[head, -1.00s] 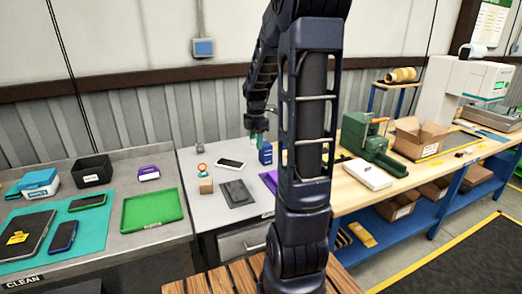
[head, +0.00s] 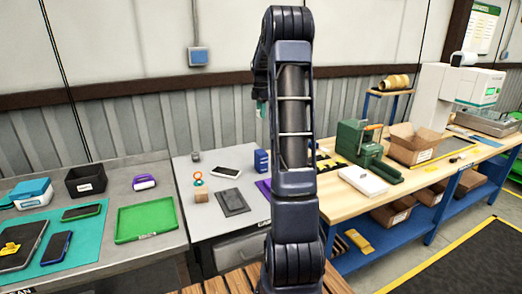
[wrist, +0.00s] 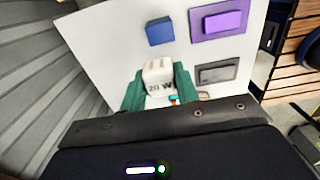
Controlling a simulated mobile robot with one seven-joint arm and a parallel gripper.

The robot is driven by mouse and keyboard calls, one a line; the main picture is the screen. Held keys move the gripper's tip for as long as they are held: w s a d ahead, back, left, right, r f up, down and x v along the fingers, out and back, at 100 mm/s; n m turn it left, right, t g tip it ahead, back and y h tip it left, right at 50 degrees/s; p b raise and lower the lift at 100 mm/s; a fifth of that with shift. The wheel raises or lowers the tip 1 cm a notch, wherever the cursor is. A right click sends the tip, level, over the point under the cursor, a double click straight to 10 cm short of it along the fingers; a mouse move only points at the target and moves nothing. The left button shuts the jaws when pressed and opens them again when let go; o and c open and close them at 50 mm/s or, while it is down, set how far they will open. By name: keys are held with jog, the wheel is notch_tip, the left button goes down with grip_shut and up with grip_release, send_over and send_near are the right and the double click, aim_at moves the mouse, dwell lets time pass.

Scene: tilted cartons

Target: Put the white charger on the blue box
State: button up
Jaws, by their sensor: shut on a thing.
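The white charger (wrist: 158,72), marked "20 W", is between the green fingers of my gripper (wrist: 160,86) in the wrist view. My gripper is shut on it and holds it above the table. The blue box (wrist: 159,31) stands on the white tabletop, ahead of the charger in the wrist view and apart from it. In the head view the blue box (head: 262,161) stands just left of my arm. There only a bit of my gripper (head: 262,107) shows beside my arm, above the blue box, and the charger is hidden.
A purple box (wrist: 222,21) lies on a purple mat beside the blue box. A green tray (head: 146,222) lies to the left.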

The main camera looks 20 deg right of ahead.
aim_at(261, 151)
notch_tip(261, 151, down, 18)
jog(key=shift+f, duration=0.1)
dwell(0.5)
jog(key=shift+f, duration=0.1)
jog(key=o, duration=1)
